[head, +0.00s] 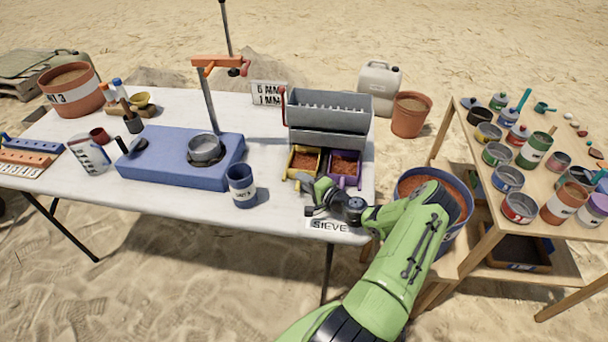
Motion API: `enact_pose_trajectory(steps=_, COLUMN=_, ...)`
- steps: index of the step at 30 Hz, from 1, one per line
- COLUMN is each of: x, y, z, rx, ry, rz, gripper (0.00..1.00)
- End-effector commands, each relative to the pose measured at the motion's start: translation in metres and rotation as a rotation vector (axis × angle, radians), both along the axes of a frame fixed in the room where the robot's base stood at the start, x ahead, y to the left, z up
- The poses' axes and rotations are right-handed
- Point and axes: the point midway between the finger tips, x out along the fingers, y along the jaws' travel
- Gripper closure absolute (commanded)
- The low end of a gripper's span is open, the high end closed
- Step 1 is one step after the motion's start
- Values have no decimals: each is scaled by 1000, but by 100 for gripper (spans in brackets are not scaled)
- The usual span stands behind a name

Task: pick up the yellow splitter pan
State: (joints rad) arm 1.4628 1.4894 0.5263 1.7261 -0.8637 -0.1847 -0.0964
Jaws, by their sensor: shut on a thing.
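The yellow splitter pan (291,159) sits at the foot of the grey splitter box (330,108), on the white table (275,207). It holds reddish-brown material. My gripper (304,183) is at the pan's near side and is shut on it, though the fingers are small and partly hidden. A purple pan (357,182) with similar material stands right beside the yellow one, on its right. I cannot tell whether the yellow pan is lifted off the table.
A blue cup (241,187) and a blue block (150,172) bearing a metal dish (204,149) stand to the left. A SIEVE label (329,226) lies at the front edge. A large bucket (462,215) and a crowded wooden table (485,240) are right.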

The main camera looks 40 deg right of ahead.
Motion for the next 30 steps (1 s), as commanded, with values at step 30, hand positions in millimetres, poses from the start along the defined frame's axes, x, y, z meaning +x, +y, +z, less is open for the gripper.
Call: enact_pose_trajectory(steps=30, x=-108, y=140, z=35, rx=6, ry=-3, rz=-3, gripper=100)
